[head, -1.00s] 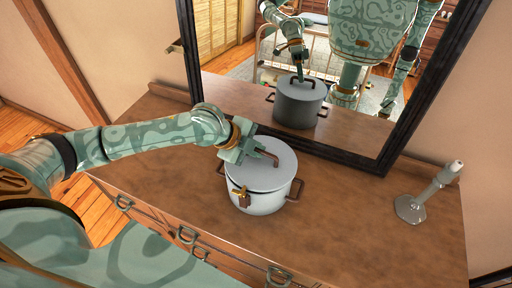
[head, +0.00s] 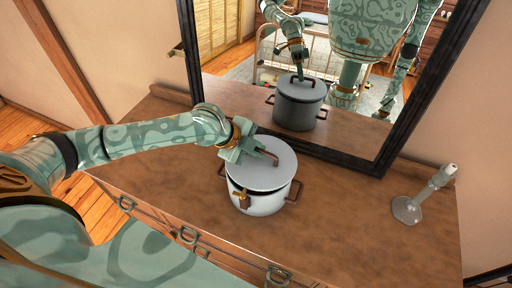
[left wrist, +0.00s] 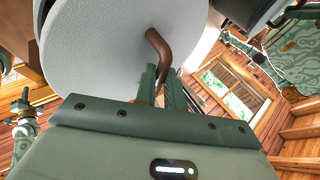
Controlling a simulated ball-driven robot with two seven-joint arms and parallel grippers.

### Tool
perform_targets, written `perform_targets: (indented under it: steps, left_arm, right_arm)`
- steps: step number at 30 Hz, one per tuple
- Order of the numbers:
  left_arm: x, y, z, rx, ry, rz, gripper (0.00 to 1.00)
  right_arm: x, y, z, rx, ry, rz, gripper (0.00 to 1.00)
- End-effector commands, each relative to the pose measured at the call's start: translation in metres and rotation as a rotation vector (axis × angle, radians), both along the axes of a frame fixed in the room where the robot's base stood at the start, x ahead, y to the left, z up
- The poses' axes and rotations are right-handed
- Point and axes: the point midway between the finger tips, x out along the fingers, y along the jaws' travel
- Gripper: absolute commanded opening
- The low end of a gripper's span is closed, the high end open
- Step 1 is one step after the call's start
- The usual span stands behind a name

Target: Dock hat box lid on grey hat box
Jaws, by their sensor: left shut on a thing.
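The grey hat box (head: 262,204) stands on the brown dresser top, with a brown handle on each side and a brass latch at its front. The round grey lid (head: 268,176) is over its opening, with a dark gap showing between lid and rim at the front left. My left gripper (head: 257,155) is shut on the lid's brown handle. In the left wrist view the lid (left wrist: 95,50) fills the upper left, and the handle (left wrist: 157,48) runs down to the gripper fingers (left wrist: 160,88). My right gripper is not directly in view.
A framed mirror (head: 345,152) stands behind the box and reflects the box and my body. A glass stand with a round foot (head: 407,210) is at the right of the dresser top (head: 345,225). The surface between them is clear.

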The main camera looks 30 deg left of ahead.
Motion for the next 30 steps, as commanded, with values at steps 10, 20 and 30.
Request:
perform_targets:
  steps: [10,20,30]
  left_arm:
    - [-0.0001,-0.0001,0.0001,0.0,0.0,0.0,0.0]
    - [-0.0022,0.0026,0.0009,0.0,0.001,0.0,0.0]
    - [-0.003,0.0037,-0.0005,0.0,0.001,0.0,0.0]
  right_arm:
    - [0.0,-0.0001,0.0002,0.0,0.0,0.0,0.2]
    - [0.0003,-0.0001,0.0075,0.0,-0.001,0.0,0.2]
    - [0.0003,-0.0003,0.0087,-0.001,-0.001,0.001,0.2]
